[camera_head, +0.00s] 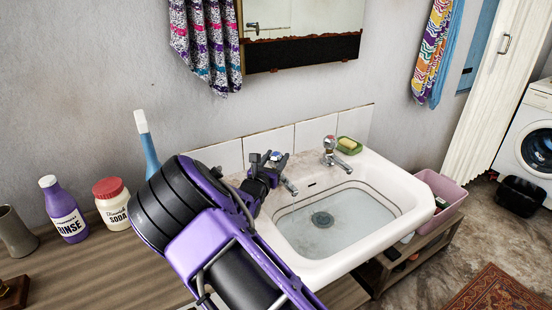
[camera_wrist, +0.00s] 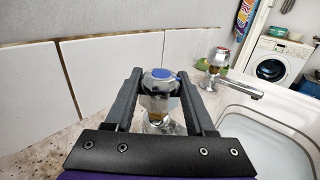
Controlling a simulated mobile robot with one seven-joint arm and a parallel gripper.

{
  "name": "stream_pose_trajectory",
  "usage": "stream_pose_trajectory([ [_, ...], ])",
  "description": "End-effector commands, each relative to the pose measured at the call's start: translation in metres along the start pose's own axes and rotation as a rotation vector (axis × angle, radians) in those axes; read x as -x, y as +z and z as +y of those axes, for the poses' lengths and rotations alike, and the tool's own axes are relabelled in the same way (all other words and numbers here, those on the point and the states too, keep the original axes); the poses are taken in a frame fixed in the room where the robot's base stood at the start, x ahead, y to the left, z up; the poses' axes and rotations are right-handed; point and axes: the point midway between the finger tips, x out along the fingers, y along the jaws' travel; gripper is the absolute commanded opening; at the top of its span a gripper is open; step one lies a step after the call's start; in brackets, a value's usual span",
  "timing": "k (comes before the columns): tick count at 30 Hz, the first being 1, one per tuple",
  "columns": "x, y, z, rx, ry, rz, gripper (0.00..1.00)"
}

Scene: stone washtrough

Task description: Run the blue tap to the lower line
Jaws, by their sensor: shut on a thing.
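The blue-capped tap (camera_head: 277,156) stands at the left back corner of the white sink (camera_head: 418,208). My gripper (camera_head: 266,168) is shut on its head. In the wrist view the tap's blue cap (camera_wrist: 161,73) shows between my two fingers (camera_wrist: 160,92). Its chrome spout (camera_head: 289,187) points over the basin; I cannot make out a stream clearly. Pale bluish water appears to lie in the basin (camera_head: 345,222), with the round drain (camera_head: 322,219) visible through it. A dark line (camera_head: 388,197) runs around the upper inner wall; a lower line is not clear.
A red-capped tap (camera_head: 331,143) and a green soap dish (camera_head: 349,146) sit on the sink's back ledge. A purple rinse bottle (camera_head: 64,212), a soda jar (camera_head: 113,205) and a blue bottle (camera_head: 147,150) stand on the left counter. Tiles (camera_head: 268,146) back the sink closely.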

Motion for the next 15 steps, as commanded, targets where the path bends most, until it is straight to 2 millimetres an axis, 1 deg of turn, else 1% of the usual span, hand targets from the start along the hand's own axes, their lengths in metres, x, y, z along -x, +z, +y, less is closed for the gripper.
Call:
stream_pose_trajectory([
  [3,-0.0007,0.0031,0.0012,-0.002,-0.041,-0.005,0.00],
  [15,-0.0013,0.0012,0.0013,-0.003,-0.270,-0.005,0.00],
])
